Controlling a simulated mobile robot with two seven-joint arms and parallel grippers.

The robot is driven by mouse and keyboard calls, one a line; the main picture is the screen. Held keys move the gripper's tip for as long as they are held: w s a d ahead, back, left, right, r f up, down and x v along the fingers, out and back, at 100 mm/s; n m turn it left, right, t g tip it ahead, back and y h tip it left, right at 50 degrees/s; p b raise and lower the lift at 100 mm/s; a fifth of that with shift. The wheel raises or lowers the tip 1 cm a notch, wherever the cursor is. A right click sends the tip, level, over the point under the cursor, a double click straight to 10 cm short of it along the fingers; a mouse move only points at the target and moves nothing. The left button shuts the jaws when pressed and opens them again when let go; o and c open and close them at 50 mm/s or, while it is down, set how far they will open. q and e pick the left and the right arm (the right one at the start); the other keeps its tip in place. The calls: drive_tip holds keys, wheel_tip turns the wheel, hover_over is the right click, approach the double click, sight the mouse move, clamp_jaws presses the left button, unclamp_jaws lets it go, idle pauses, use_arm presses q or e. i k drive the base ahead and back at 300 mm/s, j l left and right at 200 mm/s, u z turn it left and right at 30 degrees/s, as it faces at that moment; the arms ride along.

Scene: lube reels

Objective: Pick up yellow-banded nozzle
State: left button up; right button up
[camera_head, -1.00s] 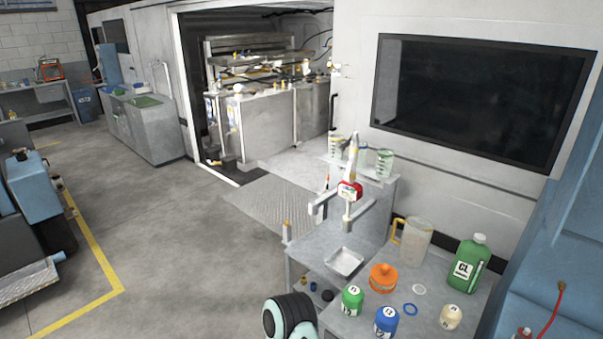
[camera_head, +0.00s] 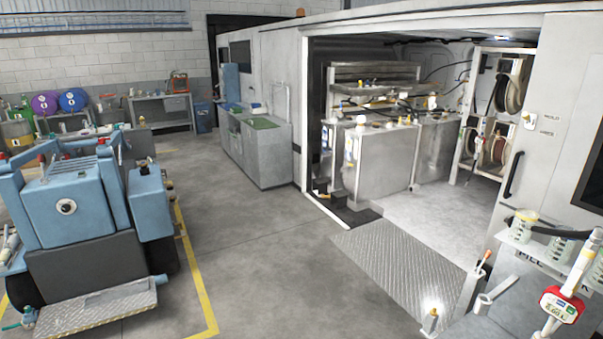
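I cannot make out a yellow-banded nozzle for certain. Hose reels (camera_head: 510,85) hang in a frame inside the open white bay, with a lower reel (camera_head: 495,147) beneath. Small yellow and white fittings by the reels are too small to tell apart. A white dispensing handle with a red meter (camera_head: 560,305) stands at the lower right, partly cut off by the picture edge. Neither of my grippers is in view.
A ribbed metal ramp (camera_head: 400,265) leads to the bay. Grey tanks (camera_head: 385,165) stand inside at the left. A blue machine (camera_head: 75,215) is at the left. Clear grey floor (camera_head: 260,240) lies between. Measuring jugs (camera_head: 522,228) stand on a shelf at right.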

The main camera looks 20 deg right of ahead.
sight(556, 309)
drive_tip(key=i+l+z, duration=0.1)
drive_tip(key=i+z, duration=0.6)
drive_tip(key=z, duration=0.2)
drive_tip(key=i+j+z, duration=0.15)
drive_tip(key=i+z, duration=0.3)
drive_tip(key=i+l+z, duration=0.1)
drive_tip(key=i+z, duration=0.15)
drive_tip(key=z, duration=0.25)
drive_tip(key=i+z, duration=0.25)
drive_tip(key=z, duration=0.25)
drive_tip(key=i+z, duration=0.2)
drive_tip(key=z, duration=0.3)
drive_tip(key=i+z, duration=0.25)
drive_tip(key=i+j+z, duration=0.25)
